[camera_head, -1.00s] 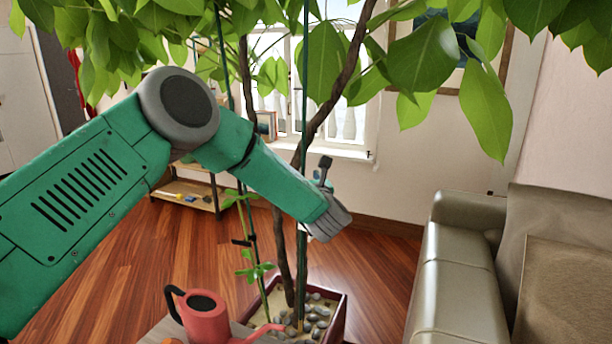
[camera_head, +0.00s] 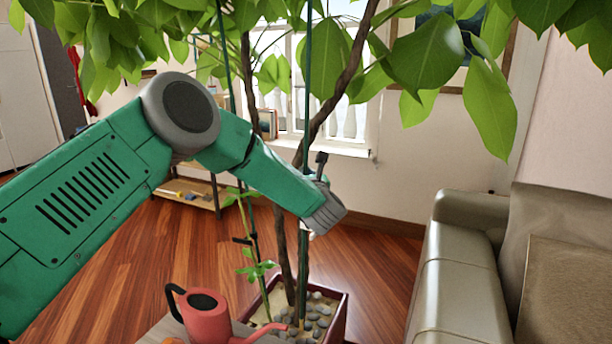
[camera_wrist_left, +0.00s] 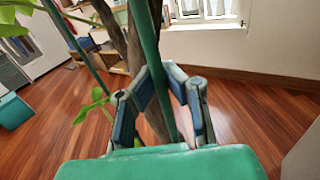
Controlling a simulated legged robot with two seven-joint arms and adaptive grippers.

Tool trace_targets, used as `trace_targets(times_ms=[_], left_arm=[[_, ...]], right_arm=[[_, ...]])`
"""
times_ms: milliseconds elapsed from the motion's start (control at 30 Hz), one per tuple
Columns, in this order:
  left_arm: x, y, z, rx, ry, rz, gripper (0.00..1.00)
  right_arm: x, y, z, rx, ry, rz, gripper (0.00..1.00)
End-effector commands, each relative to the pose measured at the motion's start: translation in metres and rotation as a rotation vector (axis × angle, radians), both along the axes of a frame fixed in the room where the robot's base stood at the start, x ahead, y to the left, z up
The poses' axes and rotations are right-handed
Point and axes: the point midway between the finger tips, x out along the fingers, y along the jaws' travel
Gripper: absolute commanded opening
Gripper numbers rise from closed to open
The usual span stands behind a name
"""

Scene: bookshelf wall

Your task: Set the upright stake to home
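The upright stake (camera_head: 302,265) is a thin dark green rod standing in the planter (camera_head: 337,322), close beside the brown tree trunk. In the left wrist view the stake (camera_wrist_left: 148,40) runs between the two blue-grey fingers. My left gripper (camera_head: 312,182) is at mid-height on the stake, its fingers mostly hidden behind the wrist in the head view. In the wrist view the left gripper (camera_wrist_left: 160,77) has its fingertips closed in against both sides of the stake. The stake's foot is among grey pebbles. My right gripper is out of view.
A second thin stake (camera_head: 225,60) and a small leafy plant (camera_head: 250,250) stand left of the trunk (camera_head: 287,260). A red watering can (camera_head: 205,315) is in front of the planter. A sofa (camera_head: 458,270) is at right. Leaves (camera_head: 435,60) hang overhead.

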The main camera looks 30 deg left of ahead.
Motion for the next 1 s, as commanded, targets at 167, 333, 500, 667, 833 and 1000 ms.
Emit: trace_targets(times_ms=[167, 333, 500, 667, 833, 1000], left_arm=[[-0.001, -0.002, -0.029, -0.003, 0.006, -0.002, 0.0], [-0.002, -0.002, -0.057, -0.003, 0.009, -0.002, 0.0], [-0.002, -0.002, -0.071, -0.002, 0.01, -0.003, 0.0], [-0.003, -0.003, -0.071, -0.002, 0.012, -0.004, 0.0], [-0.003, -0.003, -0.072, -0.002, 0.015, -0.005, 0.07], [-0.002, -0.002, -0.07, -0.002, 0.011, -0.003, 0.31]], right_arm=[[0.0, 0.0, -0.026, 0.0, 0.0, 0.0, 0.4], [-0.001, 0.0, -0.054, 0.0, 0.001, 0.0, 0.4], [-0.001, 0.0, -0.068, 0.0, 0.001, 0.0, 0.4], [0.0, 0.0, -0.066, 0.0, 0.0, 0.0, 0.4], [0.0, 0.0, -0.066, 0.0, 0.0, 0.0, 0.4], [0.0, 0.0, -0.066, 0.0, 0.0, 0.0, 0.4]])
